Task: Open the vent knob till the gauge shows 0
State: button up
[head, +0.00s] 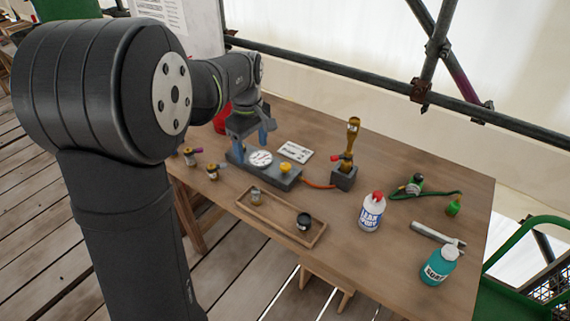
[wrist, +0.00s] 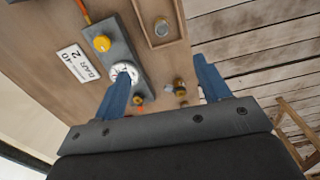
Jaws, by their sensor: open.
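A grey block (head: 274,176) on the table carries a white round gauge (head: 260,158) and a yellow knob (head: 285,167), which I take for the vent knob. My gripper (head: 250,138) is above the gauge end of the block, its blue fingers apart with nothing between them. In the wrist view the yellow knob (wrist: 101,43) is left of my gripper (wrist: 161,62). There the left finger partly covers the gauge (wrist: 122,71). The needle and its reading are too small to tell.
A white card (head: 295,151) lies behind the block. An orange hose (head: 318,185) runs to a stand with a brass fitting (head: 352,135). A wooden tray (head: 270,216) with small cups is in front. Small valves (head: 212,171) stand left. Bottles (head: 372,212) stand right.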

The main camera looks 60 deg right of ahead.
jog(key=shift+d+r+m, duration=0.1)
jog(key=shift+d+m, duration=0.3)
jog(key=shift+m, duration=0.3)
jog(key=shift+c, duration=1.4)
notch_tip(320, 180, up, 2)
jog(key=m, duration=2.5)
send_over(285, 165)
notch_tip(285, 165, down, 17)
jog(key=shift+f, duration=0.1)
jog(key=shift+c, duration=0.2)
jog(key=c, duration=0.9)
